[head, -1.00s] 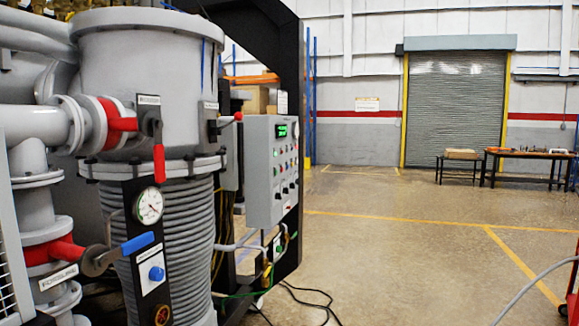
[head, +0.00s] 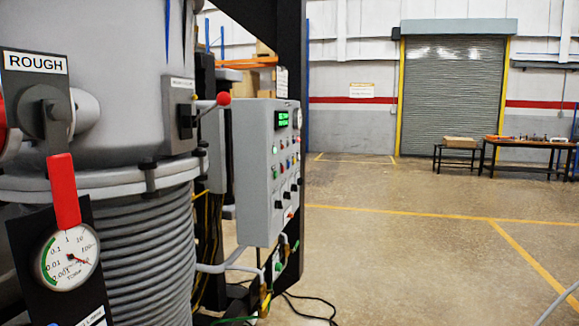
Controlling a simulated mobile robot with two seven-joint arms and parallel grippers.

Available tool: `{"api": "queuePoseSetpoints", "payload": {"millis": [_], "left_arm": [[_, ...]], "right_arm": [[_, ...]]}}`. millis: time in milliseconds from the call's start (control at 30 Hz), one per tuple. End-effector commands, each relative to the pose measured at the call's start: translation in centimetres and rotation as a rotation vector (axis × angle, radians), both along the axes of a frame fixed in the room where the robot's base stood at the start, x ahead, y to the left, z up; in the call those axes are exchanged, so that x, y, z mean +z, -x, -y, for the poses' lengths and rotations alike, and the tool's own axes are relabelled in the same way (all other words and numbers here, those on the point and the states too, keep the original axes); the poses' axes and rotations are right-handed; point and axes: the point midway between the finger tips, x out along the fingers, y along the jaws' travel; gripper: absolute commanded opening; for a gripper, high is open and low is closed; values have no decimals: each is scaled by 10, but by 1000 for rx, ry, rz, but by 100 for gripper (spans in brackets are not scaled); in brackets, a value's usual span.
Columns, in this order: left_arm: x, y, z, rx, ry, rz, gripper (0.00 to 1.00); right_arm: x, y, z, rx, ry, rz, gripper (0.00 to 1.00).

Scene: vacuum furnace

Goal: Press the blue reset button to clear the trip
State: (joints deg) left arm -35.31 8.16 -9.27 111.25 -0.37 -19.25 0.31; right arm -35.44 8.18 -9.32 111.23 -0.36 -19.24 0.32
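A grey control panel (head: 252,180) stands left of centre, its button face turned to the right and seen at a steep angle. A green-lit display (head: 282,120) is near its top. Below the display are several small coloured buttons (head: 283,165) and black knobs. At this size and angle I cannot tell for sure which button is the blue reset button. Neither of my grippers is in view.
The grey furnace vessel (head: 100,110) fills the left, with a red-handled ROUGH valve (head: 63,190) and a round gauge (head: 68,258). A red-knobbed lever (head: 223,99) juts out beside the panel. Black cables (head: 312,308) lie on the floor below. The floor (head: 400,265) to the right is open.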

Motion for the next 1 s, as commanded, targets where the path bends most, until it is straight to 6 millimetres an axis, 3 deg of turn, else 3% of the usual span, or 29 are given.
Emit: {"api": "queuePoseSetpoints", "payload": {"millis": [400,833,1000], "left_arm": [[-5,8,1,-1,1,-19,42],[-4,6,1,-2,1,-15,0],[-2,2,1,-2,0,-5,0]], "right_arm": [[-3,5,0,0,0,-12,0],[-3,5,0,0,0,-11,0],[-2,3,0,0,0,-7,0]]}}
